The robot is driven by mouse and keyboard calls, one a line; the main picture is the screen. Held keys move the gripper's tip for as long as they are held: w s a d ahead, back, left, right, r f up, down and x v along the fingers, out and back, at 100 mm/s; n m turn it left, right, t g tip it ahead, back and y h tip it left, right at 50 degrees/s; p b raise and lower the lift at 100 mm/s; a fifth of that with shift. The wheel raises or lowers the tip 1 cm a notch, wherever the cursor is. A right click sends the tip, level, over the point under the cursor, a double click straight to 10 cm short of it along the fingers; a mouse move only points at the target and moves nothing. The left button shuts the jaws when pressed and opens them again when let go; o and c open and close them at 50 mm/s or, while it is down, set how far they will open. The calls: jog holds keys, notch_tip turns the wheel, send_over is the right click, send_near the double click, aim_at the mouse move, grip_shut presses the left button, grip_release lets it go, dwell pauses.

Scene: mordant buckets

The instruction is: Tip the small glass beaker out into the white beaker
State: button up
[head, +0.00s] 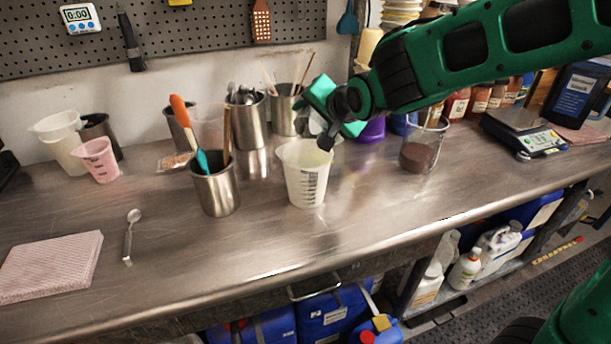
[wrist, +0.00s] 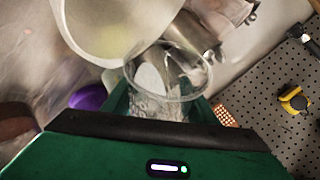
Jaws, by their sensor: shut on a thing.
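The white beaker (head: 306,180) stands upright on the steel bench, with dark markings on its side. In the wrist view its wide mouth (wrist: 110,28) fills the top left, with a pale yellowish inside. My gripper (head: 331,112) is just above and to the right of its rim. It is shut on the small glass beaker (wrist: 167,88), which shows clear between the green fingers in the wrist view. The glass beaker's rim lies close to the white beaker's rim; I cannot tell if they touch. The glass beaker looks tilted. Its contents are hard to make out.
A steel pot (head: 216,190) with tools stands left of the white beaker. Steel canisters (head: 248,122) stand behind. A glass beaker with brown contents (head: 418,157) and a scale (head: 525,135) are right. A spoon (head: 128,238) and pink cloth (head: 50,265) lie left. The front bench is clear.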

jog(key=shift+s+a+r+n+t+h, duration=0.15)
jog(key=shift+r+n+t+h, duration=0.2)
jog(key=shift+r+t, duration=0.2)
dwell(0.5)
jog(key=shift+s+a+r+n+t, duration=0.15)
jog(key=shift+s+r+n+t, duration=0.2)
jog(key=shift+t, duration=0.25)
jog(key=shift+s+a+r+n+t, duration=0.1)
jog(key=shift+s+r+n+t, duration=0.15)
jog(key=shift+n+t, duration=0.25)
dwell(1.3)
jog(key=shift+w+d+f+m+g, duration=0.1)
jog(key=shift+w+d+m+g, duration=0.15)
jog(key=shift+w+m+g, duration=0.15)
jog(key=shift+w+d+f+m+g, duration=0.15)
jog(key=shift+w+f+m+g, duration=0.15)
jog(key=shift+f+m+g, duration=0.25)
jog(key=shift+f+g, duration=0.25)
jog(key=shift+g, duration=0.25)
